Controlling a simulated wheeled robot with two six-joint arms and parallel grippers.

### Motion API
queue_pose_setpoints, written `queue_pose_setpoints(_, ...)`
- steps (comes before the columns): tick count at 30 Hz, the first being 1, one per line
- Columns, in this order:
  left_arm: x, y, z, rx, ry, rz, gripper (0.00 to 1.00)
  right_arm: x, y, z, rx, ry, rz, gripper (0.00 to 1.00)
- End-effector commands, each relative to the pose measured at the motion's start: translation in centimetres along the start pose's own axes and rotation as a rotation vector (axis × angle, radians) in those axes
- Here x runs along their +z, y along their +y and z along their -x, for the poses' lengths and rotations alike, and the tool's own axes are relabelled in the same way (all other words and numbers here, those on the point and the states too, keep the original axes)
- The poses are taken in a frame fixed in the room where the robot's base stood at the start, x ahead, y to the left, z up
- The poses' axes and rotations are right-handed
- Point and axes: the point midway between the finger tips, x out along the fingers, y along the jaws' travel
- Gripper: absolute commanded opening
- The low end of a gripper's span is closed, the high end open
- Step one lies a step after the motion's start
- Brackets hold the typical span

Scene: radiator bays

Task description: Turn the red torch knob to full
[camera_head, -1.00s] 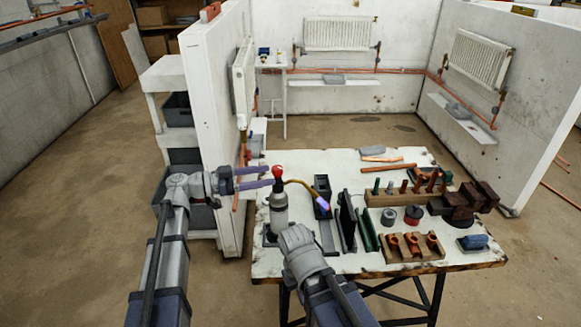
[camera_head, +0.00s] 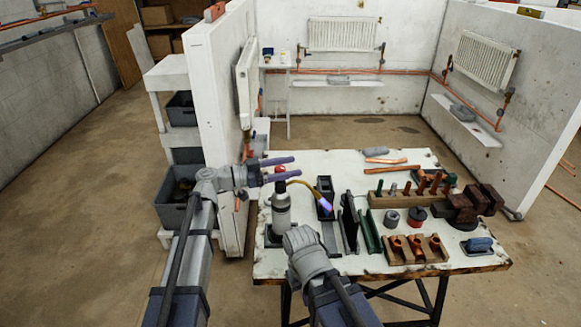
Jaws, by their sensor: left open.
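The torch (camera_head: 281,213) stands upright at the left end of the workbench, a grey bottle with a brass tube bending right to a nozzle with a bluish-violet flame (camera_head: 326,203). Its red knob (camera_head: 279,169) is on top. My left gripper (camera_head: 296,166) is open, its two purple-grey fingers pointing right. In the picture the knob lies between the fingers; I cannot tell whether they touch it. My right arm (camera_head: 305,250) comes up from below in front of the torch's base, and its fingers do not show.
A white partition wall (camera_head: 215,100) stands close left of my left gripper. Radiators hang behind.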

Motion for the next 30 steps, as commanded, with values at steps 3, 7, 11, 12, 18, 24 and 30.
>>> queue_pose_setpoints(3, 0.0, -0.02, -0.62, -0.001, 0.0, 0.0, 0.7, 0.0, 0.0, 0.0, 0.0, 0.0, 0.0, 0.0)
queue_pose_setpoints(7, 0.0, 0.0, -0.77, -0.001, 0.0, 0.0, 0.7, 0.0, 0.0, 0.0, 0.0, 0.0, 0.0, 0.0)
queue_pose_setpoints(11, 0.0, 0.0, -0.75, -0.001, 0.0, 0.0, 0.7, 0.0, 0.0, 0.0, 0.0, 0.0, 0.0, 0.0)
queue_pose_setpoints(12, 0.0, 0.01, -0.75, -0.001, 0.0, 0.0, 0.69, 0.0, 0.0, 0.0, 0.0, 0.0, 0.0, 0.0)
queue_pose_setpoints(18, 0.0, 0.01, -0.73, -0.001, 0.0, 0.0, 0.46, 0.0, 0.0, 0.0, 0.0, 0.0, 0.0, 0.0)
queue_pose_setpoints(24, 0.0, 0.0, -0.72, -0.001, 0.0, 0.0, 0.23, 0.0, 0.0, 0.0, 0.0, 0.0, 0.0, 0.0)
queue_pose_setpoints(30, 0.0, 0.0, -0.72, -0.001, 0.0, 0.0, 0.01, 0.0, 0.0, 0.0, 0.0, 0.0, 0.0, 0.0)
